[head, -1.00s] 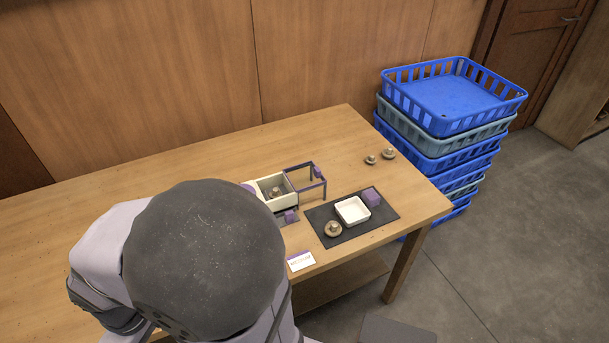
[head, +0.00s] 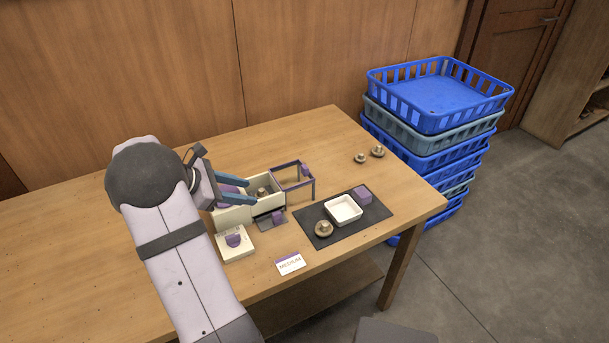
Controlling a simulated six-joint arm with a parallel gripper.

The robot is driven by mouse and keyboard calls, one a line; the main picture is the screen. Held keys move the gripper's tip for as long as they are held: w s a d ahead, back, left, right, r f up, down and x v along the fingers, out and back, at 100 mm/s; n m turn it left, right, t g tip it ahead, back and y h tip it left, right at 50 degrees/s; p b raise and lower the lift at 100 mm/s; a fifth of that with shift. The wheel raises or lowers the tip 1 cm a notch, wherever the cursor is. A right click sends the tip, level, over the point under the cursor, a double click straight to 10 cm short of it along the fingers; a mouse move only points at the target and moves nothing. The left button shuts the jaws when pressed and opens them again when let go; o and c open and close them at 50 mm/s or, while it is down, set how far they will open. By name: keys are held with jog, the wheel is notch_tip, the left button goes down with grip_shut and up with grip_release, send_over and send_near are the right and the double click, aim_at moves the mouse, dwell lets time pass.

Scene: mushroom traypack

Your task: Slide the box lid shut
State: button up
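The cream box (head: 234,216) stands on the table with its top partly open, and a brown mushroom (head: 262,192) shows inside. A purple part (head: 228,191), perhaps the lid or its handle, shows at the box's left end; the lid itself is largely hidden by my gripper. My gripper (head: 251,192) reaches over the box's left side from the left. Its two blue fingers are spread apart, with the purple part between or below them. I cannot tell whether they touch it. A purple open frame (head: 293,176) on legs stands against the box's right side.
In front of the box are a cream block (head: 236,254) with a purple knob and a small tray with a purple handle (head: 271,222). A dark mat (head: 320,237) holds a white tray (head: 343,221), a purple block (head: 362,195) and a mushroom (head: 324,229). A label card (head: 290,264) lies nearby.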

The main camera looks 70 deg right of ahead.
aim_at(303, 167)
jog(key=s+d+g, duration=0.1)
jog(key=s+d, duration=0.1)
jog(key=d, duration=0.1)
jog(key=s+d+n+g+h+b, duration=0.1)
jog(key=s+d, duration=0.1)
jog(key=d, duration=0.2)
jog(key=s+d+g, duration=0.1)
jog(key=s+d, duration=0.2)
jog(key=d, duration=0.1)
jog(key=shift+r+n, duration=0.3)
jog(key=shift+r, duration=0.05)
jog(key=shift+s+d+r+h, duration=0.15)
jog(key=shift+s+d+h, duration=0.05)
jog(key=shift+d+h, duration=0.1)
jog(key=shift+p+x, duration=0.55)
jog(key=shift+x, duration=3)
jog(key=shift+a, duration=0.1)
grip_shut()
